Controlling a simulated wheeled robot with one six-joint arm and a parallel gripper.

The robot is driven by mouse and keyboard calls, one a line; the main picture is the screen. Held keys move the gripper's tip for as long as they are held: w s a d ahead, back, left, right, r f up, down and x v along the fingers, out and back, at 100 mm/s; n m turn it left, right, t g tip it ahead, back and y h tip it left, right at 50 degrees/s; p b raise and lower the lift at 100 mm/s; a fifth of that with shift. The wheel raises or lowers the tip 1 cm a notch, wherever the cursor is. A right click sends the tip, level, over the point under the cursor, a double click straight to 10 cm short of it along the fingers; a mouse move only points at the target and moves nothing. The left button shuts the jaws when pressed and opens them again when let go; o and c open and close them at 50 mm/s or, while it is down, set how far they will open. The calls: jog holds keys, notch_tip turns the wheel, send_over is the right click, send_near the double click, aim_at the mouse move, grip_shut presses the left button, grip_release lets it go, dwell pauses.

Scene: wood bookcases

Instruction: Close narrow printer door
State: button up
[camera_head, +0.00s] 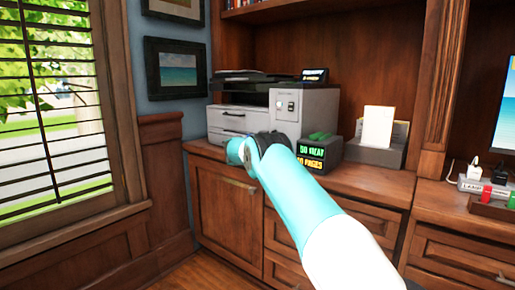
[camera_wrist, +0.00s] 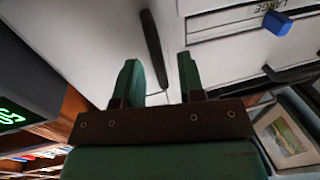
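The printer (camera_head: 317,104) stands on the wood counter, light grey with a dark top. In the wrist view its pale front (camera_wrist: 90,22) fills the upper part, with a dark bar handle (camera_wrist: 153,48) on it. My gripper (camera_wrist: 158,62) is open, its two green fingers apart on either side of the lower end of the handle. I cannot tell whether the fingers touch the printer. In the head view my arm and wrist cover the lower printer front. How far the narrow door stands open cannot be told.
A dark box with lit text (camera_head: 311,158) stands right of the printer front. A grey holder with white paper (camera_head: 377,130) is further right. In the wrist view a blue tab (camera_wrist: 277,22) sits by a label reading "LARGE". A window (camera_head: 50,110) and wall are left.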

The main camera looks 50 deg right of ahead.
jog(key=v, duration=1.5)
jog(key=shift+a, duration=0.35)
jog(key=shift+s, duration=0.15)
jog(key=s+a+f+n+t+y, duration=0.1)
jog(key=s+a+n+y, duration=0.15)
jog(key=a+y, duration=0.45)
jog(key=s+a+f+n+y, duration=0.15)
jog(key=a+n, duration=0.25)
jog(key=a, duration=0.8)
jog(key=s+a+n+t+y, duration=0.1)
jog(key=s+a+n+y, duration=0.2)
jog(key=a+y, duration=0.45)
jog(key=s+a+n+g+y, duration=0.2)
jog(key=s+a+n, duration=0.2)
jog(key=s+a, duration=0.45)
jog(key=s+a+n+g+y, duration=0.25)
jog(key=s+a+n, duration=0.2)
jog(key=s, duration=0.65)
jog(key=s+a+n+g+y, duration=0.1)
jog(key=s+a+n+g, duration=0.25)
jog(key=s+a, duration=0.5)
notch_tip(320, 180, up, 27)
jog(key=s+d+p, duration=0.1)
jog(key=p, duration=2.6)
jog(key=shift+s+d+t, duration=0.25)
jog(key=shift+s+t, duration=0.05)
jog(key=shift+t, duration=0.1)
